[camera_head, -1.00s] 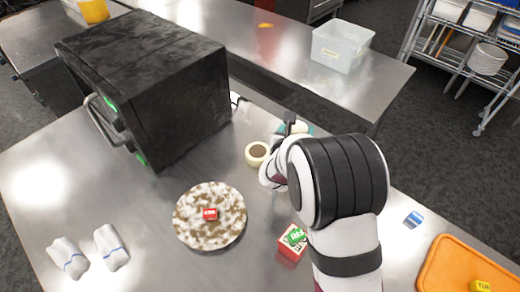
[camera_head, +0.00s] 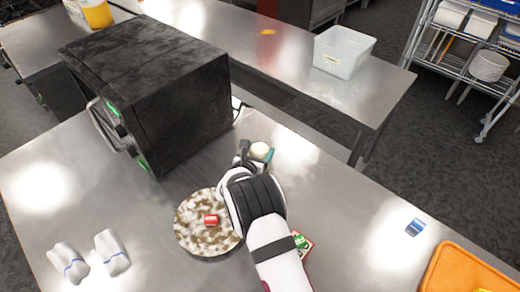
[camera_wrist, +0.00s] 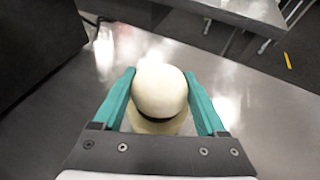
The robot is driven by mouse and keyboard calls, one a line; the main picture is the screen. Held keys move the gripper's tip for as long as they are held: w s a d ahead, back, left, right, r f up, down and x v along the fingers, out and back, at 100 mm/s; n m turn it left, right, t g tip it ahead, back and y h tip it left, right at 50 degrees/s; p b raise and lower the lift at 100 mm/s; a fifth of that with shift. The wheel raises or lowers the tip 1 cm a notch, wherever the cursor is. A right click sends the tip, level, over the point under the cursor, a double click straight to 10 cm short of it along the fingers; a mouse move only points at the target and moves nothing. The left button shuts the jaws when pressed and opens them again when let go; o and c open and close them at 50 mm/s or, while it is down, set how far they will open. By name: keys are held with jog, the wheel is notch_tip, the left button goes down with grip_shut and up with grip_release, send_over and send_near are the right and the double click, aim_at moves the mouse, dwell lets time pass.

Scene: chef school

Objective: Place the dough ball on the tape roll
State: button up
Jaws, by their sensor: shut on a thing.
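The pale cream dough ball (camera_wrist: 160,88) is between the two teal fingers of my gripper (camera_wrist: 159,76), which is shut on it. In the head view the ball (camera_head: 261,150) shows at the tip of my gripper (camera_head: 259,156), beyond my wrist. The cream tape roll (camera_wrist: 150,126) shows below the ball in the wrist view, mostly covered by it, with a dark band between them. I cannot tell whether the ball touches the roll. In the head view the tape roll is hidden behind the ball and my gripper.
A black oven (camera_head: 150,85) stands to the left. A mottled plate (camera_head: 190,240) with a small red block (camera_head: 211,220) is beside my arm. A red-and-green block (camera_head: 301,242) is partly hidden by my arm. An orange tray (camera_head: 455,270) lies at right.

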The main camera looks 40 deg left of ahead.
jog(key=o, duration=1.4)
